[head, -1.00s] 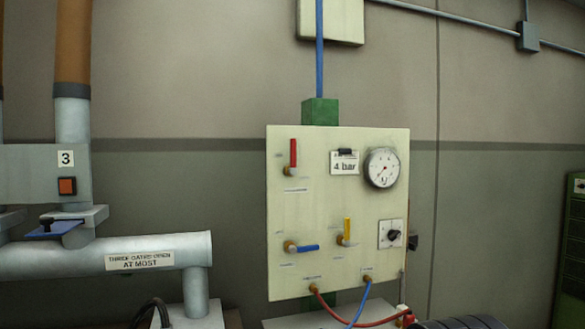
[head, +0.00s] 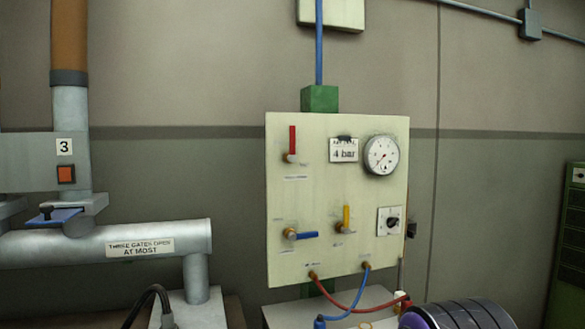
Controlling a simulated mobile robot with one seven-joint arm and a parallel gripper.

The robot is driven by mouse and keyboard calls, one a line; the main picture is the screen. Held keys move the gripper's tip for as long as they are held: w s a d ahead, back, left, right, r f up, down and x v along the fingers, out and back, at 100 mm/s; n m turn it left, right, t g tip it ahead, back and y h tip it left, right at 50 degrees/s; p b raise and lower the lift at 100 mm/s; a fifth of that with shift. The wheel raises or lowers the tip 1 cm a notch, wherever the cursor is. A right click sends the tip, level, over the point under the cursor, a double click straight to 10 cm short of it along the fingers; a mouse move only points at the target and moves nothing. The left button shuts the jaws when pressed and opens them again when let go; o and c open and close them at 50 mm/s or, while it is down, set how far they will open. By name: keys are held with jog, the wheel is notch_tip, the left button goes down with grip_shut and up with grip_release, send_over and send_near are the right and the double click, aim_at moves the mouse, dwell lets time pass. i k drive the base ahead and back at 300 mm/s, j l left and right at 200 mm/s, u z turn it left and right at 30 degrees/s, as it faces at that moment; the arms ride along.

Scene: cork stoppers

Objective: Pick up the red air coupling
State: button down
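A red hose (head: 355,309) leaves the lower left outlet of a cream panel (head: 240,0) and sags to the right. Its far end shows as a small red piece, perhaps the red air coupling (head: 405,302), low in the head view beside a dark ribbed cylinder. It is too small to tell its shape or whether it is plugged in. My gripper is not in view.
The panel carries a red lever (head: 292,141), a blue lever (head: 307,235), a yellow lever (head: 346,217) and a round gauge (head: 381,155). A blue hose (head: 360,294) hangs below it. Grey piping (head: 60,246) is at left.

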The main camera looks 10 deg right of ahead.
aim_at(408, 302)
jog(key=z, duration=0.7)
jog(key=i+l+u, duration=0.15)
jog(key=l+u, duration=0.2)
jog(key=i+l+u, duration=0.15)
jog(key=l+u, duration=0.2)
jog(key=i+l+u, duration=0.1)
jog(key=l+u, duration=0.25)
jog(key=k+j, duration=0.25)
jog(key=i+l, duration=0.15)
jog(key=l, duration=0.1)
